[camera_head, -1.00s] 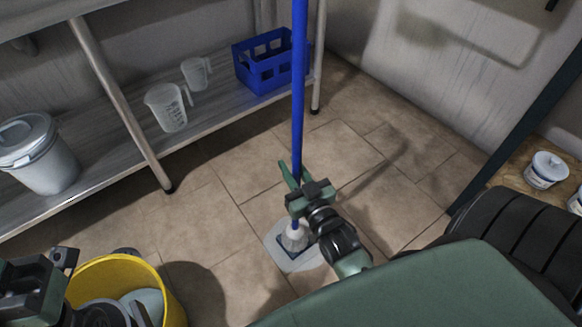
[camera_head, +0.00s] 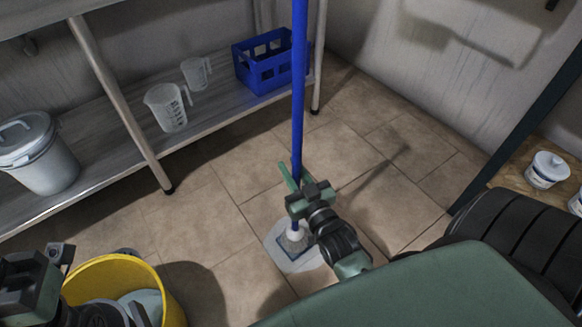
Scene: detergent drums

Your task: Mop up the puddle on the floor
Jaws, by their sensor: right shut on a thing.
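A blue-handled mop (camera_head: 299,95) stands nearly upright on the tiled floor. Its head (camera_head: 292,240) is down in a pale puddle (camera_head: 277,253), which shows around the head. My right gripper (camera_head: 293,178) is shut on the mop handle a little above the head, and hides part of it. A yellow bucket (camera_head: 172,296) with bluish water or lining inside stands at the bottom left. My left gripper (camera_head: 62,262) is at the lower left edge beside the bucket, partly cut off; I cannot tell its opening.
A metal shelf (camera_head: 105,150) along the back wall holds a lidded grey bucket (camera_head: 50,165), clear jugs (camera_head: 166,110) and a blue crate (camera_head: 262,75). A wooden surface with white tubs (camera_head: 547,170) is at the right. The tiled floor between is clear.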

